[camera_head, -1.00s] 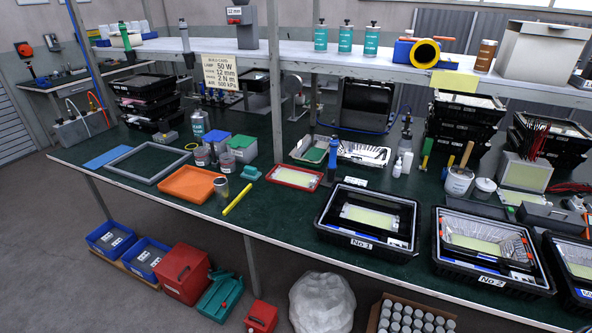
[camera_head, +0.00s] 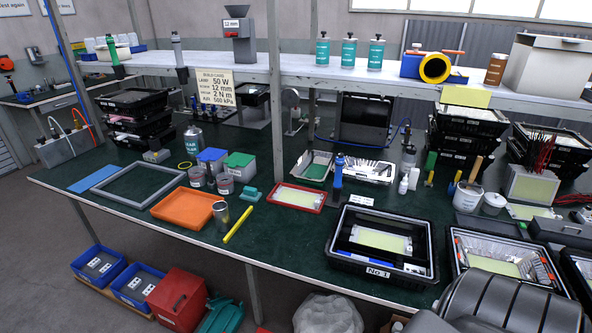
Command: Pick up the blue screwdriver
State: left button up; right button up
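A blue upright tool (camera_head: 338,172), which looks like the blue screwdriver, stands on the green bench behind the No 1 housing (camera_head: 430,270). Its lower end sits at a dark base, with a small white label in front. The red-rimmed tray (camera_head: 322,203) is just left of it. Nothing of mine touches it. A dark rounded link, apparently of my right arm, fills the lower right corner. Neither gripper shows in this view.
An orange tray (camera_head: 188,208), a grey frame (camera_head: 143,168) and a yellow bar (camera_head: 238,224) lie to the left. A shelf post (camera_head: 312,90) rises left of the tool. The No 2 housing (camera_head: 455,238) is partly covered by the dark link.

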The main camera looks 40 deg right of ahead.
aim_at(339, 162)
jog(key=u, duration=0.3)
jog(key=i, duration=0.8)
jog(key=z, duration=0.65)
jog(key=i, duration=0.75)
jog(key=z, duration=0.75)
